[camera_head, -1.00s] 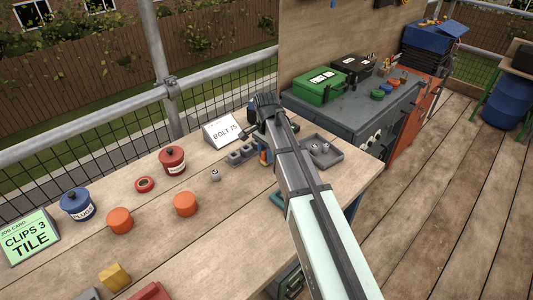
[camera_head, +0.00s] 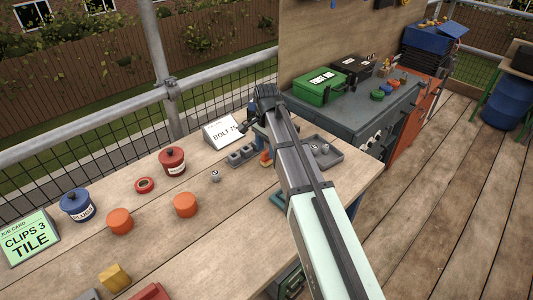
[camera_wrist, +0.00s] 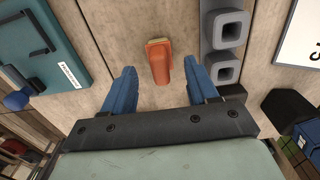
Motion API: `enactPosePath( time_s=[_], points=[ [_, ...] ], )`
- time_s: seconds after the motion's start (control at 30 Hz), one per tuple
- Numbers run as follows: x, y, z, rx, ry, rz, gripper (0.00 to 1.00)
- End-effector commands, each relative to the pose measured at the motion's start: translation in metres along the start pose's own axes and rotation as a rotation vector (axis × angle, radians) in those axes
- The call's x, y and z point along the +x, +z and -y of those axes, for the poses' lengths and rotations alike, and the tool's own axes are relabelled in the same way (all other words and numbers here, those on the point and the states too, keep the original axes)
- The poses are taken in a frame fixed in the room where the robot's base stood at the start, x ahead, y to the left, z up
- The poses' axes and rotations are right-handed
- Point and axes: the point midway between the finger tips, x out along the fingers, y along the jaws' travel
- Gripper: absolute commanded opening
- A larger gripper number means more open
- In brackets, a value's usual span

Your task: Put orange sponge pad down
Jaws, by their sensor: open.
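The orange sponge pad (camera_wrist: 161,65) sits on the wooden bench, with a pale edge at its far end in the wrist view. It also shows in the head view (camera_head: 265,159), small and just below my gripper. My gripper (camera_wrist: 161,82) is open, its two blue fingers on either side of the pad with clear gaps. The fingers are apart from the pad. In the head view the arm hides part of the bench around it.
Grey square sockets (camera_wrist: 226,45) stand close to the right finger. A teal case (camera_wrist: 45,45) lies to the left in the wrist view. A grey tray (camera_head: 322,152) is right of the arm. A BOLT card (camera_head: 223,132) stands behind.

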Motion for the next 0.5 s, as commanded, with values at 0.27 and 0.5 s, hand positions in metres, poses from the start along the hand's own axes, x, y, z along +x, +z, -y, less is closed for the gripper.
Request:
enactPosePath(
  time_s=[0.27,0.5],
  points=[
    [-0.049,-0.001,0.001,0.0,-0.002,-0.001,0.59],
    [-0.078,-0.001,0.001,0.0,-0.001,-0.001,0.59]
  ],
)
